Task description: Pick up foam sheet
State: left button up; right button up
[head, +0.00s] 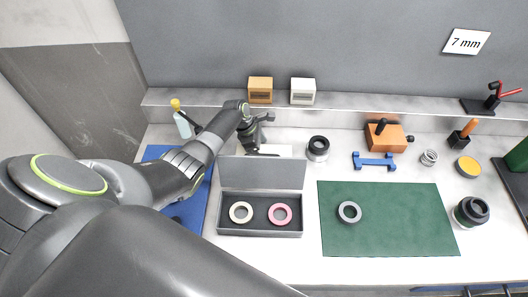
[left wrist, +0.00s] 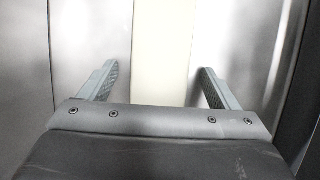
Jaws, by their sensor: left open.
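The foam sheet is a pale cream strip (left wrist: 160,50) running between my fingers in the left wrist view. In the head view a whitish piece of it (head: 278,150) shows behind the raised lid of the grey case, partly hidden by the lid and my gripper. My left gripper (head: 252,146) is over the left end of the sheet, pointing down. In the left wrist view its two fingers (left wrist: 158,78) are open, one on each side of the strip, with gaps between. I cannot tell how far the fingertips are above the surface. My right gripper is not in view.
The grey case (head: 260,227) holds a cream ring and a pink ring. A green mat (head: 400,235) with a grey ring lies to its right, a blue mat (head: 160,152) to its left. A black ring-shaped part (head: 318,149) stands right of the sheet. A shelf (head: 350,103) runs behind.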

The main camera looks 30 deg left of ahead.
pick_arm(q)
jog(key=c, duration=1)
jog(key=shift+r, duration=0.15)
jog(key=shift+c, duration=0.2)
